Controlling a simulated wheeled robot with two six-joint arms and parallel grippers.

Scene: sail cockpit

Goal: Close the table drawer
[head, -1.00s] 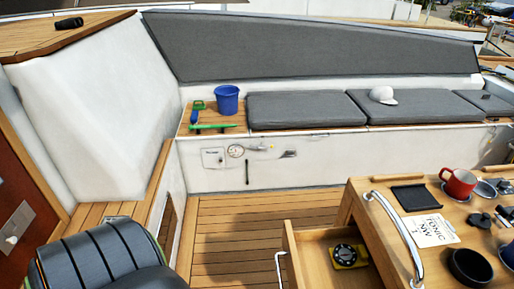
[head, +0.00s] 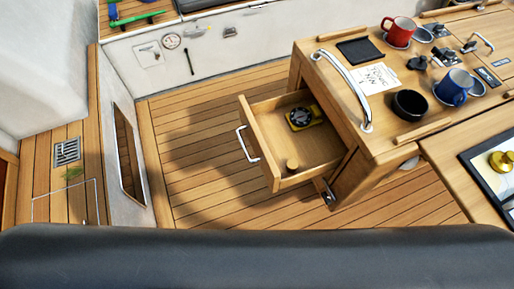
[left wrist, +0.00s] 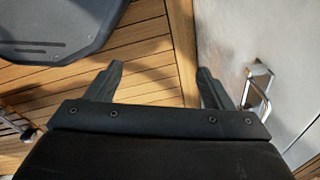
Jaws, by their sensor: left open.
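The table drawer (head: 258,152) is pulled out to the left from the wooden table (head: 380,135) in the head view. Its silver handle (head: 247,145) is on the drawer's left front face. The drawer is not recognisable in that view. My right gripper is not in view.
Cups (head: 398,31), a black bowl (head: 409,104) and a grab rail (head: 345,90) are on the table top. A dark padded surface (head: 250,258) spans the front. Wooden floor (head: 200,130) left of the drawer is clear. A white wall (left wrist: 245,50) with metal fittings is at right in the wrist view.

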